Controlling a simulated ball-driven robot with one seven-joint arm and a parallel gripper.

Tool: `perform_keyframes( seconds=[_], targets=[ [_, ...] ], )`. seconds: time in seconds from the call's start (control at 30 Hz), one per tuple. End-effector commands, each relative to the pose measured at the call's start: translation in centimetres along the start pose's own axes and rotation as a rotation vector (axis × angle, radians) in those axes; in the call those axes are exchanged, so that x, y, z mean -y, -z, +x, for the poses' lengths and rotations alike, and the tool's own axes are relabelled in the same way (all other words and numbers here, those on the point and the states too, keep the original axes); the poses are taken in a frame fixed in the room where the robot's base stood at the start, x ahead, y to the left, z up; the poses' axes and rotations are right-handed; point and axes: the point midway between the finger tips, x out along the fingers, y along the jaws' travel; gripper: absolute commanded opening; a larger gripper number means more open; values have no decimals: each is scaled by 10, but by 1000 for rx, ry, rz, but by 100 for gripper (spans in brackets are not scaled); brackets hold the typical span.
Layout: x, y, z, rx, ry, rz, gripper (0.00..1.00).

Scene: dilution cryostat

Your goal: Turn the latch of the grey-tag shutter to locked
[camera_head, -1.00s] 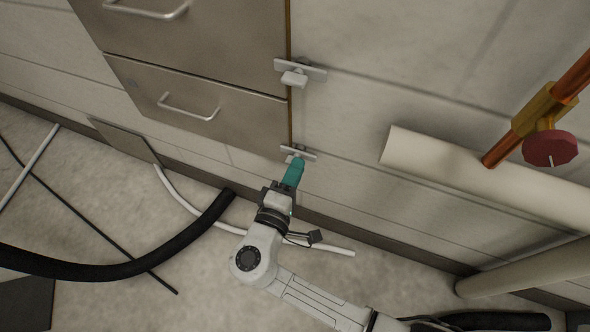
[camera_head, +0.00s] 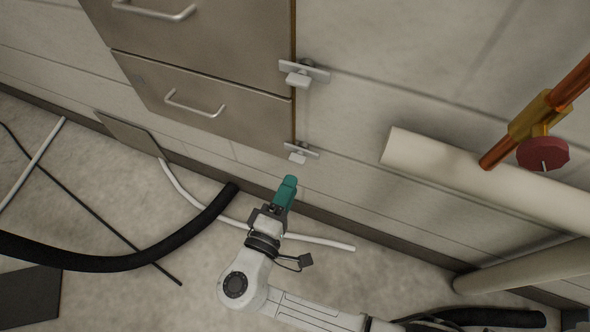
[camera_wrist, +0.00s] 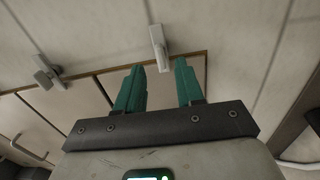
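Two metal shutters, an upper one (camera_head: 205,35) and a lower one (camera_head: 205,100), sit in the wall, each with a bar handle. I cannot make out clearly which has the grey tag. A pale upper latch (camera_head: 303,73) and a lower latch (camera_head: 300,152) sit at their right edge, each with a plate reaching across the edge onto the wall. My gripper (camera_head: 289,181) is just below the lower latch, apart from it. In the wrist view its teal fingers (camera_wrist: 160,66) are spread with nothing between them; the nearer latch (camera_wrist: 159,45) lies beyond the tips.
A thick cream pipe (camera_head: 480,180) and a copper pipe with a red valve knob (camera_head: 542,153) stand out from the wall at the right. A black hose (camera_head: 130,262) and a white hose (camera_head: 190,202) lie on the floor.

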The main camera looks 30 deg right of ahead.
Motion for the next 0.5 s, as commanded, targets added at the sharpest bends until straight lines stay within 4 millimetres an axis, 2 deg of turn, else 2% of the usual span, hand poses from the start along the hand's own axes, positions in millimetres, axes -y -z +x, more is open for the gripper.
perform_keyframes(
  seconds=[0.1, 0.23, 0.5],
  targets=[
    [-2, 1, -22, -3, -1, -2, 37],
    [-1, 1, -39, -3, 1, 0, 37],
    [0, 0, -49, 1, 0, 0, 37]
  ],
)
